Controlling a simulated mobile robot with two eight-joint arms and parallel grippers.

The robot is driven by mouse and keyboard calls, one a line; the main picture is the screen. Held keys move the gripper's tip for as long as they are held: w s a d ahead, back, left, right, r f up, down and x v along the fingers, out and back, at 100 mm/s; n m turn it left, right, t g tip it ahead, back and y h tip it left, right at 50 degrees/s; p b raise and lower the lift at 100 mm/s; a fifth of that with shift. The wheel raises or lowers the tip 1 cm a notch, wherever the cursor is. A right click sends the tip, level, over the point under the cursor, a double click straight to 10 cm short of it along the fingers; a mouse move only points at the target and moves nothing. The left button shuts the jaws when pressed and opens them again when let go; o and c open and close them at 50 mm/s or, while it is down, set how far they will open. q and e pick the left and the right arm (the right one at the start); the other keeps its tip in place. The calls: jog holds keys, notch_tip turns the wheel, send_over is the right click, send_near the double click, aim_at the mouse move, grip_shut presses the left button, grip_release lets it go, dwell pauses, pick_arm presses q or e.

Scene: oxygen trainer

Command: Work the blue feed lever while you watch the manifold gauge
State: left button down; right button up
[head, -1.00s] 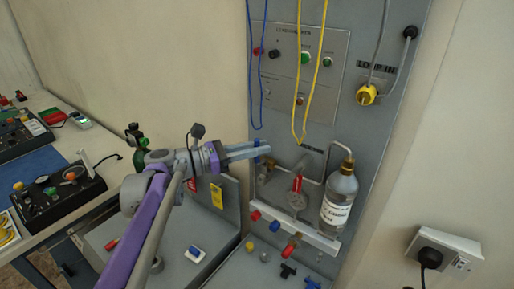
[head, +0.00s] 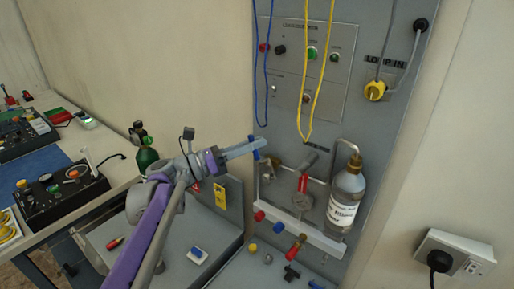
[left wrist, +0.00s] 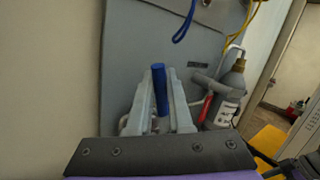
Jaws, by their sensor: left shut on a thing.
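The blue feed lever (head: 256,154) is at the left side of the pipework on the grey panel. My left gripper (head: 262,146) reaches it from the left and is shut on it. In the left wrist view the blue lever (left wrist: 160,88) stands up between the two fingers. Right of it in the head view are a red lever (head: 303,183) and a round grey disc (head: 302,202), possibly the manifold gauge; no reading is legible. The lever's base is hidden by my fingers. My right gripper is not in view.
A labelled bottle (head: 346,197) stands close to the right of the pipework. Blue (head: 266,95) and yellow (head: 309,120) cords hang down the panel above. A green cylinder (head: 147,157) is behind my left arm. Small knobs and fittings lie on the ledge below.

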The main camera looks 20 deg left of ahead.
pick_arm(q)
jog(key=c, duration=0.8)
grip_release()
jog(key=shift+c, duration=0.2)
jog(key=shift+s+a, duration=0.1)
jog(key=b+v, duration=0.1)
jog(key=v, duration=0.9)
jog(key=shift+s+a, duration=0.2)
jog(key=shift+f, duration=0.1)
